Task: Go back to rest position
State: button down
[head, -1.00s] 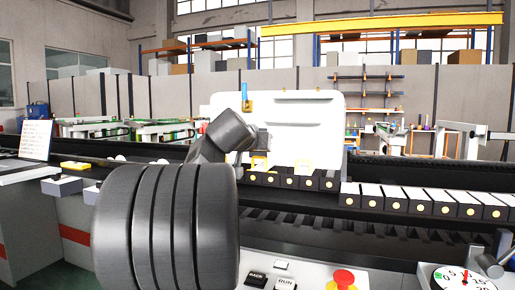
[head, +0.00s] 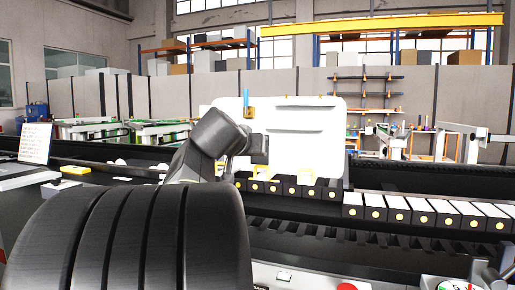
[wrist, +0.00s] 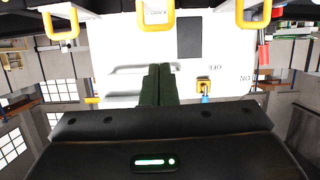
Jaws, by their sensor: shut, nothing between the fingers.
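My gripper (wrist: 158,85) shows in the wrist view with its two dark fingers together and nothing between them. It is in front of a white panel (wrist: 120,55) marked OFF and ON, which appears upside down there. A switch with a blue lever and yellow base (wrist: 204,88) is just right of the fingers, apart from them. In the head view the white panel (head: 300,130) stands behind the rack, with the blue-levered switch (head: 246,100) at its left. My arm hides the fingers there.
Dark blocks with yellow dots (head: 293,188) line the rack, some with yellow handles (head: 305,176). White-topped blocks (head: 425,210) continue right. A red button (head: 346,287) is at the bottom edge. A sign (head: 36,142) stands at the left.

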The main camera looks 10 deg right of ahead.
jog(key=shift+s+a+f, duration=0.15)
jog(key=shift+s+a, duration=0.45)
jog(key=shift+s, duration=0.3)
jog(key=shift+w, duration=0.1)
jog(key=b, duration=0.2)
send_over(261, 177)
jog(key=shift+w+f, duration=0.1)
jog(key=shift+f, duration=0.5)
jog(key=shift+s+f+b, duration=0.2)
jog(key=shift+f+b, duration=0.2)
jog(key=shift+f, duration=0.35)
jog(key=shift+s+a+r, duration=0.1)
jog(key=shift+s, duration=0.1)
